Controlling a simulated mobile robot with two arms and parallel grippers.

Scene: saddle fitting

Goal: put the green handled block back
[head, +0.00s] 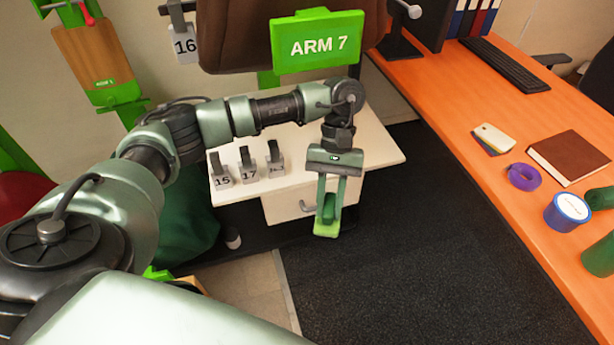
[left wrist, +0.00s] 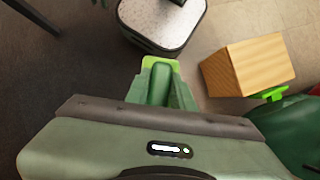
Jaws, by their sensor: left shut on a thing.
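My left gripper (head: 327,215) is in the middle of the head view, pointing down in front of the white cabinet. The held block is in the air, apart from the cabinet. My right gripper is not in view.
Grey numbered blocks with dark handles (head: 248,172) stand on the white cabinet top (head: 375,150). A green "ARM 7" sign (head: 318,45) is behind. Dark floor lies between.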

